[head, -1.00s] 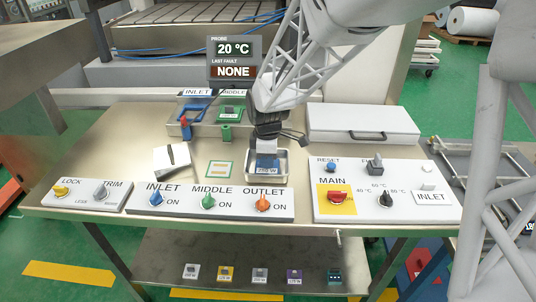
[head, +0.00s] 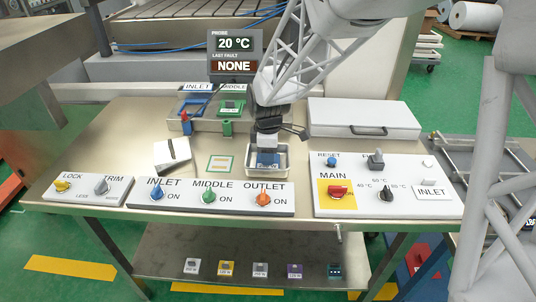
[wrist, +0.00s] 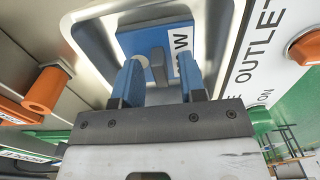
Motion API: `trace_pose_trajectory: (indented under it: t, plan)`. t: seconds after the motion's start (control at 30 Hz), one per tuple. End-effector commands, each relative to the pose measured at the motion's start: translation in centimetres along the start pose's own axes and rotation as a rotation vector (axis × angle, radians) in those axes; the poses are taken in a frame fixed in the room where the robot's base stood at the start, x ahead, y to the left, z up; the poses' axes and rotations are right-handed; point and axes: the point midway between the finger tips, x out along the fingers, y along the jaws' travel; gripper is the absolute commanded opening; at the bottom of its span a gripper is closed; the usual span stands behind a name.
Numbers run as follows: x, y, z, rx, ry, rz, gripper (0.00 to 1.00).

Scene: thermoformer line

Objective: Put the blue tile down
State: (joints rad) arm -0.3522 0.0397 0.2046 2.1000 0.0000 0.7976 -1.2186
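The blue tile (head: 268,159) lies in a small metal tray (head: 286,160) behind the OUTLET knob. In the wrist view the tile (wrist: 135,40) shows its white label, partly readable, and a grey grip stub in its middle. My gripper (head: 266,146) is right above the tile. In the wrist view my gripper (wrist: 160,70) has its two blue fingers apart, one on each side of the stub, with a visible gap to it. The tile appears to rest on the tray floor.
A white block (head: 172,154) and a green-framed plate (head: 221,163) lie left of the tray. The knob panel (head: 222,208) is in front, a closed grey case (head: 362,118) behind right.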

Motion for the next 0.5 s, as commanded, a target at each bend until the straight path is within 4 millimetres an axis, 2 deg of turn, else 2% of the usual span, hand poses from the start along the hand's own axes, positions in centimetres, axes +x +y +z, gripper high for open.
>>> trace_pose_trajectory:
  t: [0.17,0.5]
  plan:
    - [-1.5,0.0,0.0,0.000,0.001,0.002,0.38]
    - [-6.6,0.0,0.0,0.000,0.001,0.003,0.38]
